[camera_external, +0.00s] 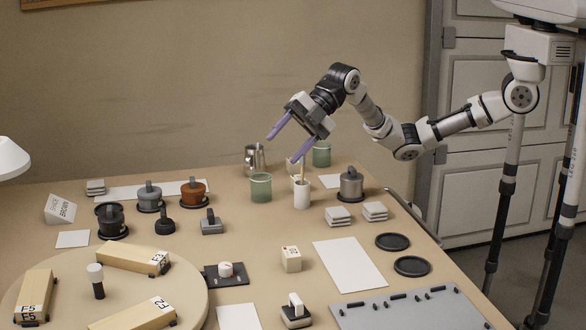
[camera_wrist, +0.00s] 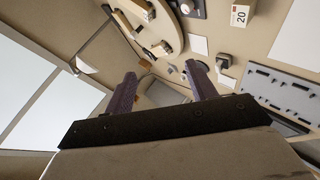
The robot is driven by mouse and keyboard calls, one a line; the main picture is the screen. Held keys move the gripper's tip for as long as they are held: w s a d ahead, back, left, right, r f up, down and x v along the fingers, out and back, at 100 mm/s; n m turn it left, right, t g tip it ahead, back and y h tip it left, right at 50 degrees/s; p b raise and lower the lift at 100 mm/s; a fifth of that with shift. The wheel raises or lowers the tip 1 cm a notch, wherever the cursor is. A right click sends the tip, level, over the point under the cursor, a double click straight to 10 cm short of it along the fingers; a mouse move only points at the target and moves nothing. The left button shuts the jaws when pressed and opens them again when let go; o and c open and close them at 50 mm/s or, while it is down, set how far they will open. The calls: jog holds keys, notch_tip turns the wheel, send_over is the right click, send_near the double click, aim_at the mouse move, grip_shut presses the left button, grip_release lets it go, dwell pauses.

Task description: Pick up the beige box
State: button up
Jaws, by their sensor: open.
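A small beige box (camera_external: 291,259) marked 20 stands on the bench, near the front middle, left of a white sheet. It also shows in the wrist view at the top right (camera_wrist: 241,14). My gripper (camera_external: 283,148) is open and empty, raised above the back of the bench, well apart from the box. In the wrist view its two purple fingers (camera_wrist: 161,72) are spread, with the box beyond them to the upper right.
A white cup (camera_external: 302,194) with a stick and a green glass (camera_external: 261,188) stand below my gripper. A white sheet (camera_external: 349,265) lies right of the box. A black plate with a white knob (camera_external: 226,272) is left of it. Long tan blocks (camera_external: 133,260) rest on a round board.

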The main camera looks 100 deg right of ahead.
jog(key=d+f+g+h, duration=0.2)
jog(key=d+f, duration=0.1)
jog(key=d, duration=0.8)
jog(key=n+g+h+b, duration=0.1)
jog(key=g+h+b, duration=0.15)
jog(key=g, duration=0.55)
send_over(298, 177)
notch_tip(298, 177, down, 15)
jog(key=shift+s+d+r+p, duration=0.1)
jog(key=shift+r+p, duration=0.05)
jog(key=shift+p, duration=0.3)
jog(key=shift+a+f+p, duration=0.15)
jog(key=shift+f+p, duration=0.25)
jog(key=shift+f, duration=1.05)
jog(key=shift+a+f+p, duration=0.15)
jog(key=shift+f+p, duration=0.25)
jog(key=shift+f, duration=1)
jog(key=c, duration=1.1)
jog(key=shift+r, duration=0.1)
